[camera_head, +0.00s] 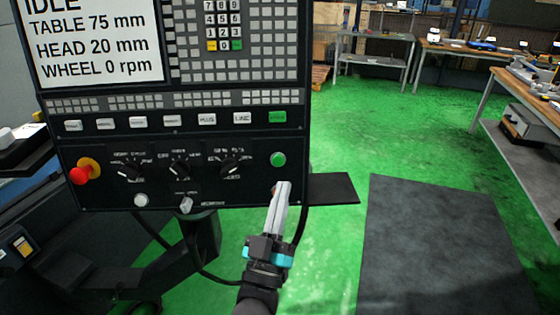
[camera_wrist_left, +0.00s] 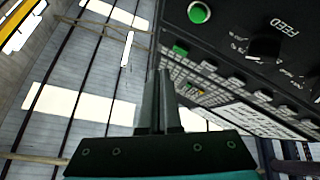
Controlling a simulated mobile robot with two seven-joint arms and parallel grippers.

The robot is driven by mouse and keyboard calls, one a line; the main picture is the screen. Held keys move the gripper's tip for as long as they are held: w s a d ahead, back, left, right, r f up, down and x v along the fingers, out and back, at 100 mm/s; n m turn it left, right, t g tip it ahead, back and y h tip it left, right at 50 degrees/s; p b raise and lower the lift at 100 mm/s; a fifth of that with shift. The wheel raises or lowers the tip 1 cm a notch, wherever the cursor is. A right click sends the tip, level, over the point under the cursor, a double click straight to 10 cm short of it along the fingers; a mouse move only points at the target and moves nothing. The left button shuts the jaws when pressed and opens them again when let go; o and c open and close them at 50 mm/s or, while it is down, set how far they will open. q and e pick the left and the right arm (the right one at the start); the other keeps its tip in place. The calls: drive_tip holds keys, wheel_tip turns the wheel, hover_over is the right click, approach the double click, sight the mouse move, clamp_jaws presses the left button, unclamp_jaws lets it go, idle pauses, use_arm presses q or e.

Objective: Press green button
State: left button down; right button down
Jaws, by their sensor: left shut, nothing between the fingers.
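The round green button (camera_head: 278,159) sits at the right of the lower row on the black control panel (camera_head: 110,195). It also shows in the left wrist view (camera_wrist_left: 199,13), at the top. My left gripper (camera_head: 284,185) is shut and empty. In the head view its fingertips appear just below the green button, over the lower right part of the panel. I cannot tell whether they touch the panel. Something small and reddish shows beside the fingertips, mostly hidden. My right gripper is not in view.
A red emergency knob (camera_head: 80,174) and several black dials, such as the rightmost one (camera_head: 229,165), share the panel. A green rectangular key (camera_head: 277,117) is above the button. A dark mat (camera_head: 440,250) lies on the green floor. Workbenches stand at the back right.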

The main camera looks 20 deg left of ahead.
sight(278, 161)
use_arm(q)
drive_tip(key=shift+w+f, duration=0.1)
drive_tip(key=shift+w+a+f+b, duration=0.25)
drive_tip(key=shift+w+a+b, duration=0.25)
drive_tip(key=shift+w+b, duration=0.65)
drive_tip(key=shift+w+a+f+b, duration=0.25)
drive_tip(key=shift+w+a+b, duration=0.3)
drive_tip(key=shift+w, duration=0.95)
drive_tip(key=shift+w+a+f+b, duration=0.25)
drive_tip(key=shift+w+a+b, duration=0.2)
drive_tip(key=shift+w+b, duration=0.7)
drive_tip(key=shift+w, duration=0.2)
drive_tip(key=shift+w+a+f, duration=0.1)
drive_tip(key=shift+w+a, duration=0.05)
drive_tip(key=shift+w, duration=0.25)
drive_tip(key=shift+w+a, duration=0.15)
drive_tip(key=shift+w, duration=0.2)
drive_tip(key=shift+s, duration=0.1)
drive_tip(key=shift+s+d+p, duration=0.3)
drive_tip(key=shift+s+p, duration=0.1)
drive_tip(key=shift+s, duration=0.3)
